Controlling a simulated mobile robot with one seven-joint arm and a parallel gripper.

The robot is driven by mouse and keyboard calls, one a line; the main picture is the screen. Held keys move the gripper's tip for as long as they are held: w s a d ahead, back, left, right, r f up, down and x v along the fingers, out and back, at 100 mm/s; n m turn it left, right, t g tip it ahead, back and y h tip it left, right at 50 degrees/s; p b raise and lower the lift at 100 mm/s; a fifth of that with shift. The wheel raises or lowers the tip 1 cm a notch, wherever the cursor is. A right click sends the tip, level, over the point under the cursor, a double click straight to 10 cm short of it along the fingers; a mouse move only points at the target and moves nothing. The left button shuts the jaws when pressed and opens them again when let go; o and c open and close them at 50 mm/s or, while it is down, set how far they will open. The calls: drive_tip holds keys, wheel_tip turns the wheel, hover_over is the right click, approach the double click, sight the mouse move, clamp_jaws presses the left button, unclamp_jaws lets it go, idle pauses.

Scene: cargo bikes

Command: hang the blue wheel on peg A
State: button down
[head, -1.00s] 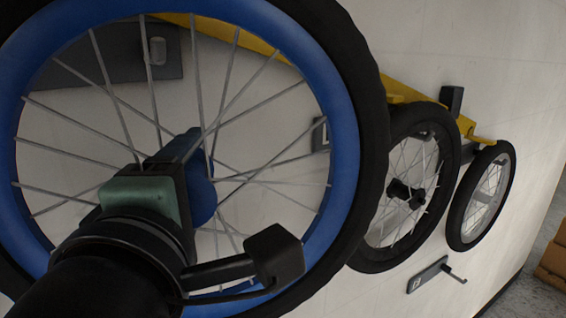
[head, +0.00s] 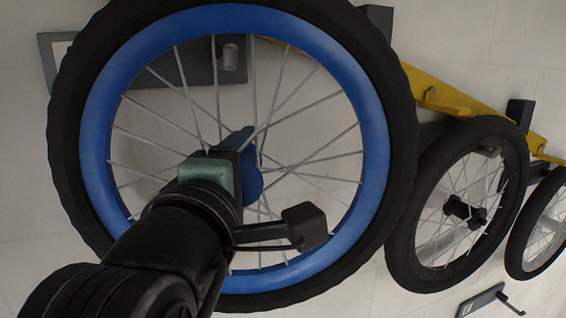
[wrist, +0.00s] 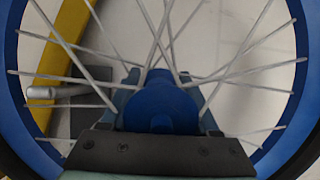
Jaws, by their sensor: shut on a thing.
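The blue wheel (head: 372,150), a blue rim with a black tyre and metal spokes, fills the left and middle of the head view. My gripper (head: 238,160) is shut on its blue hub (head: 252,184); the hub also shows between the jaws in the wrist view (wrist: 160,105). A metal peg (head: 230,57) on a dark wall plate (head: 200,68) shows through the upper spokes. The peg also shows through the spokes at left in the wrist view (wrist: 45,92). The wheel is in front of it, apart from it as far as I can tell. The plate's letter is not readable.
A yellow frame (head: 450,102) runs along the white wall behind the wheel. Two black-tyred wheels (head: 408,250) (head: 512,255) stand at right. Another wall plate with a hook (head: 485,300) is at lower right. Bare wall shows at lower left.

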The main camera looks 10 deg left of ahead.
drive_tip(key=w+a, duration=0.1)
drive_tip(key=w+a+f, duration=0.1)
drive_tip(key=w, duration=0.1)
drive_tip(key=shift+f+b, duration=0.2)
drive_tip(key=shift+b, duration=0.15)
idle(0.3)
idle(0.6)
